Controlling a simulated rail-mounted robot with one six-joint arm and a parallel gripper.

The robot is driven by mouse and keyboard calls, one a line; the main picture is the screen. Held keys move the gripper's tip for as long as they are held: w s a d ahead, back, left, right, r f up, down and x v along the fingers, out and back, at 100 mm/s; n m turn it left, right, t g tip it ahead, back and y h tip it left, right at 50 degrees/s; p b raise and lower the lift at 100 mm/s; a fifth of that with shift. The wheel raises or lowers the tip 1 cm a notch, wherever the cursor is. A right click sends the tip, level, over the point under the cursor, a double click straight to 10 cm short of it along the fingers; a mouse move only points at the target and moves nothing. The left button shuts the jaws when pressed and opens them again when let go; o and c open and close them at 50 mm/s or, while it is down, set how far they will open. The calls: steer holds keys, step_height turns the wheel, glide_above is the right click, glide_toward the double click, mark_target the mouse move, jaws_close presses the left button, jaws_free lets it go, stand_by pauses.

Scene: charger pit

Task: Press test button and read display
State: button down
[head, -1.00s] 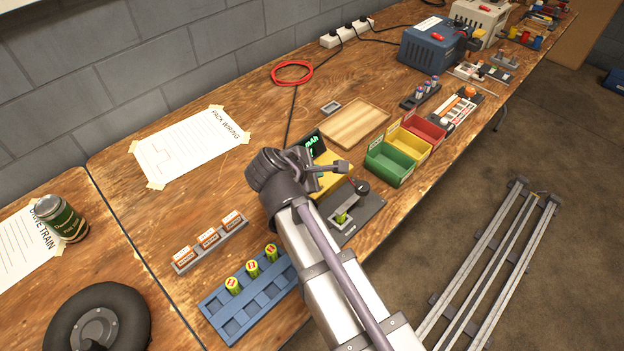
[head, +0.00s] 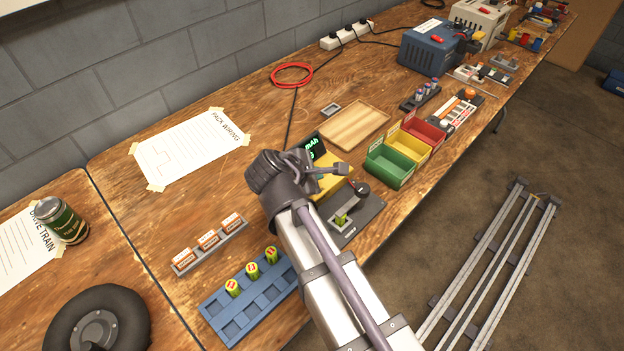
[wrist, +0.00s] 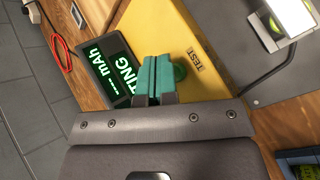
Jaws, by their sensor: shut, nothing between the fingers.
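The yellow tester (head: 331,186) stands on the bench, and its yellow face (wrist: 212,50) with the word TEST fills the upper middle of the wrist view. A green round test button (wrist: 181,72) shows beside my fingers, partly hidden by them. My gripper (wrist: 155,62) has its teal fingers together and empty, over the button area; I cannot tell whether they touch it. It also shows in the head view (head: 345,169) over the tester. The dark display (wrist: 113,65) is lit green with dashes, "mAh" and the letters "TING"; the start of that word is hidden. The display also shows in the head view (head: 312,143).
A grey cradle (head: 366,213) holding a green cell is right of the tester. Green, yellow and red bins (head: 389,172) stand behind it. A blue rack (head: 236,318) with several cells and a wooden tray (head: 353,125) are nearby.

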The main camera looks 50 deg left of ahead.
steer(key=shift+r, duration=0.5)
step_height(320, 180, up, 5)
steer(key=p, duration=0.5)
steer(key=shift+p, duration=0.3)
